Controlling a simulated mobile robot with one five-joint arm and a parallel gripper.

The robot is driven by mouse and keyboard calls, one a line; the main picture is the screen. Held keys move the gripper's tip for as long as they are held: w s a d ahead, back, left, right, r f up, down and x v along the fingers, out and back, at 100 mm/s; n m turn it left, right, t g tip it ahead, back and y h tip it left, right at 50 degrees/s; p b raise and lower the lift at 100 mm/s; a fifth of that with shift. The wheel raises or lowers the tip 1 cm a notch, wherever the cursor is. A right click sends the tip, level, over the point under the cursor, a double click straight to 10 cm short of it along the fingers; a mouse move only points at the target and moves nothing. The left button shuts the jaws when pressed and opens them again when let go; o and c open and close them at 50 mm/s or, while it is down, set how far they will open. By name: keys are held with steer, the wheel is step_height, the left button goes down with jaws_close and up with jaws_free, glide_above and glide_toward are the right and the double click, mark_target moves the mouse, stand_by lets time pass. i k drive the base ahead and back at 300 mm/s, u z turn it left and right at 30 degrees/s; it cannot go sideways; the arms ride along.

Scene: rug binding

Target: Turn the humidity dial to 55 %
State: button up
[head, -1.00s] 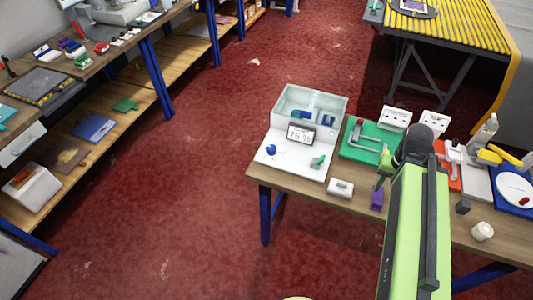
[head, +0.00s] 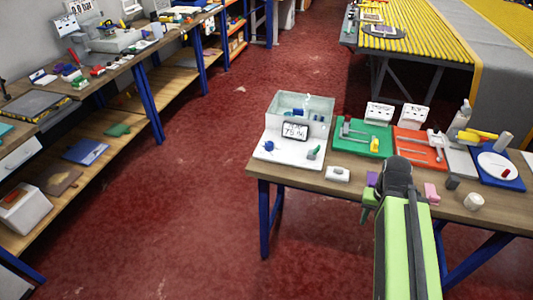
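A humidity unit with a clear box stands on a white base (head: 290,155) at the table's left end. Its small tilted display (head: 295,131) shows digits too small to read surely. A blue knob (head: 269,146) sits at the left of the base. A grey and green control (head: 313,152) sits at the right front. I cannot tell which of them is the humidity dial. My gripper (head: 368,203) is at the end of my green arm, right of the unit and apart from it. Its fingers are mostly hidden behind the arm, so its opening does not show.
On the wooden table (head: 345,193) are a small white block (head: 337,174), a green board (head: 360,140), a red board (head: 418,150) and a white cup (head: 473,201). A workbench with shelves (head: 125,85) stands at left. Red floor (head: 190,200) lies open between.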

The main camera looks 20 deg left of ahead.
mark_target(269, 145)
steer(key=u, duration=0.35)
steer(key=k, duration=0.15)
steer(key=u, duration=4.05)
steer(key=k, duration=1.95)
steer(key=z, duration=1.45)
steer(key=i, duration=1.7)
steer(key=u, duration=0.05)
